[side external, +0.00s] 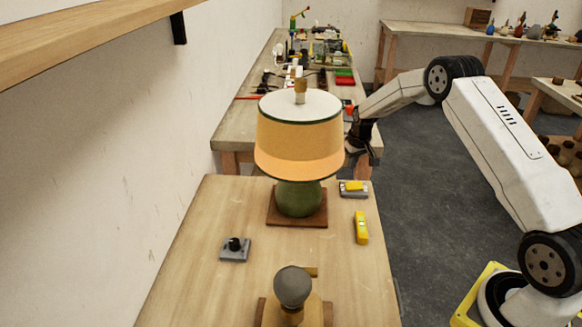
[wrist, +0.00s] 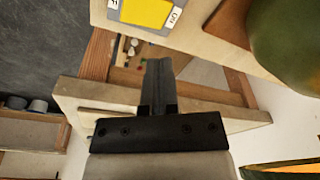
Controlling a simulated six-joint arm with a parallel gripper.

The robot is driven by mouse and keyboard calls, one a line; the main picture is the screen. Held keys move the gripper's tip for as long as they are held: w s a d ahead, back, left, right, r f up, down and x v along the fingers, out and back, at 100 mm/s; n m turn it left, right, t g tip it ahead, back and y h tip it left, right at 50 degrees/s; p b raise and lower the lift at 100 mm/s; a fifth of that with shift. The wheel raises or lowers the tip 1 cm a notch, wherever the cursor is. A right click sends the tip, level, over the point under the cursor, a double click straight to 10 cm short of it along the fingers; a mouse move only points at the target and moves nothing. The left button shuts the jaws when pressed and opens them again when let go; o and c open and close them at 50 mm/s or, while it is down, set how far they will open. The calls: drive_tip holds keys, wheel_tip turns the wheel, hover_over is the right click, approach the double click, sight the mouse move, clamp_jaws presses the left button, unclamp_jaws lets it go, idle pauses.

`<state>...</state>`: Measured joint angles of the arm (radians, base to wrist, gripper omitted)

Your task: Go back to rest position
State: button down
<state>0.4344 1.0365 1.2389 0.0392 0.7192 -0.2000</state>
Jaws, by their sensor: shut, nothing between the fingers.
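My gripper (side external: 358,142) is at the end of my arm, to the right of the lamp shade and beyond the far right part of the front table. In the wrist view its fingers (wrist: 158,68) are together with nothing between them. The lamp (side external: 300,140) stands upright on a wooden base, with an orange and white shade over a green body. The green body also shows at the upper right of the wrist view (wrist: 292,40). A yellow switch on a grey plate (side external: 354,189) lies right of the lamp, and its ON label shows in the wrist view (wrist: 147,12).
A yellow block (side external: 361,228) and a grey plate with a black knob (side external: 235,249) lie on the front table (side external: 190,285). A grey bulb on a wooden stand (side external: 292,288) is nearest the camera. A cluttered bench (side external: 232,125) stands behind. Open floor (side external: 430,190) lies to the right.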

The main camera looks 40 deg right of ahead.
drive_tip(key=shift+s+a, duration=0.1)
drive_tip(key=s+a+r+n, duration=0.1)
drive_tip(key=s+a+r, duration=0.4)
drive_tip(key=s+a, duration=0.7)
drive_tip(key=s+a+r+n, duration=0.2)
drive_tip(key=s+a+r, duration=0.4)
drive_tip(key=s+a, duration=0.6)
drive_tip(key=shift+s+a+t, duration=0.2)
drive_tip(key=shift+s+t, duration=0.2)
drive_tip(key=shift+s, duration=0.45)
